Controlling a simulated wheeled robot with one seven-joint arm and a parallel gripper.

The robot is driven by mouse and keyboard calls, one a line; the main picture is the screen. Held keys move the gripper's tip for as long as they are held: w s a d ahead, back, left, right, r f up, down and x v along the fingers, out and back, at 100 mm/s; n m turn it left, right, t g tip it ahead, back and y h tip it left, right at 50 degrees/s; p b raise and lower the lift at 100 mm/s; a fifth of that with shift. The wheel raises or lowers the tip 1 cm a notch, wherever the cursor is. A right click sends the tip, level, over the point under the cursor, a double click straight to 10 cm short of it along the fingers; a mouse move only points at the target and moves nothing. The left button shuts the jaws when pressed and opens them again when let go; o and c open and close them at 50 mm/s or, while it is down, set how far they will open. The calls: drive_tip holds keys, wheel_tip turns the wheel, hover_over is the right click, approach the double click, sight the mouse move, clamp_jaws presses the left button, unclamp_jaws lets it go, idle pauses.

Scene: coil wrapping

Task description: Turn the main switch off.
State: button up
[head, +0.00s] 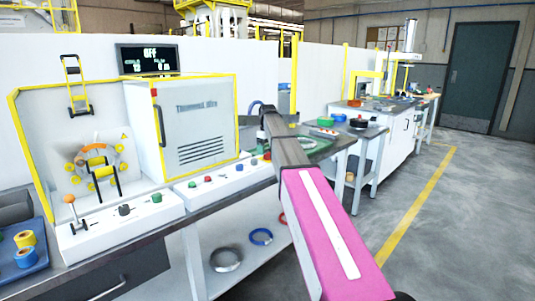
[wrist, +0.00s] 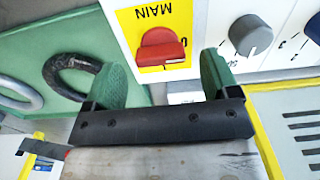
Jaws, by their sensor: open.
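The red main switch (wrist: 161,48) sits on a yellow plate (wrist: 126,20) marked MAIN, which appears upside down in the wrist view. A 0 mark shows by its lower right. The knob's grip bar lies about level in that view. My gripper (wrist: 162,72) is open, with one green fingertip on each side of the knob and a gap visible to each. I cannot tell how far in front of the panel the fingertips are. In the head view my arm hides most of the gripper. The display (head: 150,59) reads OFF at its top.
A grey knob (wrist: 250,35) and a blue knob (wrist: 314,27) are to the right on the same panel. A green mat (wrist: 35,55) with a black ring (wrist: 68,76) is at left. The wrapping machine (head: 195,118) stands behind the control panel (head: 222,181).

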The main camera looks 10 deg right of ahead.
sight(268, 153)
wheel_tip(268, 153, up, 9)
drive_tip(key=shift+f, duration=0.15)
idle(0.4)
